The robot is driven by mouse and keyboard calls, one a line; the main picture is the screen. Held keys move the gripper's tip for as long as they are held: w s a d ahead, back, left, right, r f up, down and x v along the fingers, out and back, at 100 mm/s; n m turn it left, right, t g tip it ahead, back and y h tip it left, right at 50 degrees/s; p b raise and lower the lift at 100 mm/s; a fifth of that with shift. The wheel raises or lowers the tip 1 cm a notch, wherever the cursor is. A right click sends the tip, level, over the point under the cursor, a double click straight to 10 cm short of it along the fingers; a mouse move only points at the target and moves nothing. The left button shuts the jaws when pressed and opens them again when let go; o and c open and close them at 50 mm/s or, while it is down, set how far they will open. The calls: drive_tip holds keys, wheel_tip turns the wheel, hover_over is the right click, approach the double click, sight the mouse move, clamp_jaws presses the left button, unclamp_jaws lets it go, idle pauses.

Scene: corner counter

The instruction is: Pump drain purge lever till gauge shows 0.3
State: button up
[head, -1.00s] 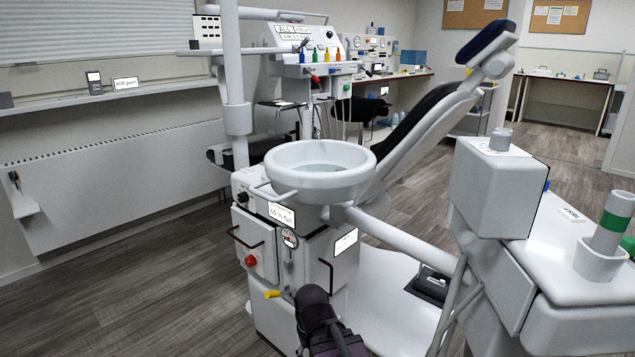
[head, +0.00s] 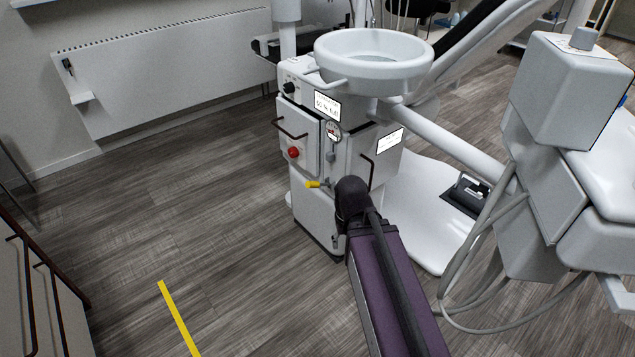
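The drain purge lever, with a yellow grip (head: 313,184), sticks out to the left from the front of the white dental unit (head: 316,215), low on the cabinet. A small round gauge (head: 333,130) sits above it on the cabinet front; its reading is too small to make out. My arm reaches forward from the bottom of the head view, and its dark end covers the area just right of the lever. My gripper's fingers are hidden behind the arm, so I cannot tell whether they touch the lever or are open or shut.
A red knob (head: 293,152) and a dark door handle (head: 291,128) are left of the gauge. A white basin (head: 373,75) stands above the cabinet. Hoses (head: 465,250) hang at right from the delivery unit. Open wooden floor lies at left, with a yellow strip (head: 179,318).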

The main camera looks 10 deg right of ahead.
drive_tip(key=shift+r, duration=0.1)
idle(0.7)
wheel_tip(320, 180, up, 3)
drive_tip(key=p, duration=0.3)
drive_tip(key=shift+c, duration=0.6)
drive_tip(key=shift+a, duration=0.15)
